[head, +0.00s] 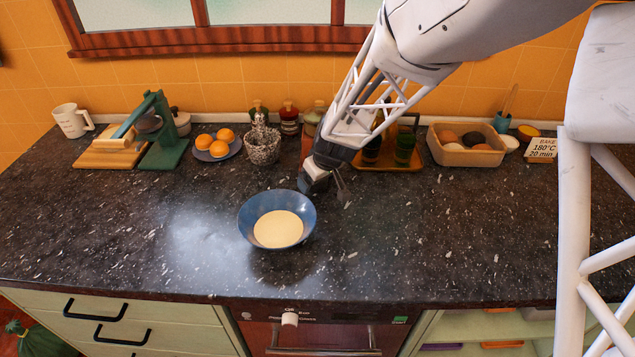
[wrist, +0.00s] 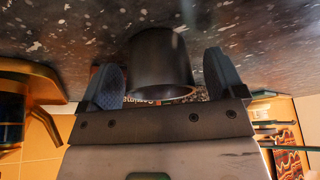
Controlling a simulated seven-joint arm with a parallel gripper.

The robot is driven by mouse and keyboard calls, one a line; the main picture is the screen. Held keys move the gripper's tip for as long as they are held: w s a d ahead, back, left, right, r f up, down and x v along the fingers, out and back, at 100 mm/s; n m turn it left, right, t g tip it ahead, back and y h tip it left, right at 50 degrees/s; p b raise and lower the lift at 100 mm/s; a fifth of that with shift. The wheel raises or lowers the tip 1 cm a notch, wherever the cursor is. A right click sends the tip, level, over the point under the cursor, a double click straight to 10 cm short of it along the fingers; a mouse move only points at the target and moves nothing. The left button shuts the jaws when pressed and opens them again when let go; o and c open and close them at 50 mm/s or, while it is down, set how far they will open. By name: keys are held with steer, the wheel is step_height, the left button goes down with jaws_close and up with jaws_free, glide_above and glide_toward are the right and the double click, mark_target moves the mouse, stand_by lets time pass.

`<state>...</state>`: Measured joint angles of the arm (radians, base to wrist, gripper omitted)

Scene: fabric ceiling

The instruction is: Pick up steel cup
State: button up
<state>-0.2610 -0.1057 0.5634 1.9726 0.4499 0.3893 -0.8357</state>
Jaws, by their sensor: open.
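The steel cup (wrist: 158,62) shows in the wrist view as a dark grey, smooth cylinder on the counter, with its open rim toward my gripper. My gripper (wrist: 160,78) is open, with one blue-grey finger on each side of the cup. Narrow gaps show between the fingers and the cup, so I see no firm contact. In the head view my gripper (head: 326,186) is low over the counter, just behind and right of the blue bowl. There I cannot clearly tell the cup from the dark gripper parts.
The blue bowl (head: 247,215) with pale contents stands close by at the front left. A wooden tray (head: 372,165) with dark green glasses is behind my gripper. A basket (head: 445,155) stands further right. The counter (head: 450,235) is clear at the front right.

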steer(key=c, duration=1.1)
steer(key=shift+r, duration=0.1)
steer(key=shift+r, duration=0.25)
steer(key=s+d, duration=0.4)
steer(key=s, duration=1)
steer(key=s+d, duration=0.4)
steer(key=s, duration=1)
steer(key=s+d, duration=0.5)
steer(key=s, duration=0.9)
steer(key=shift+s, duration=0.35)
steer(key=shift+s, duration=0.15)
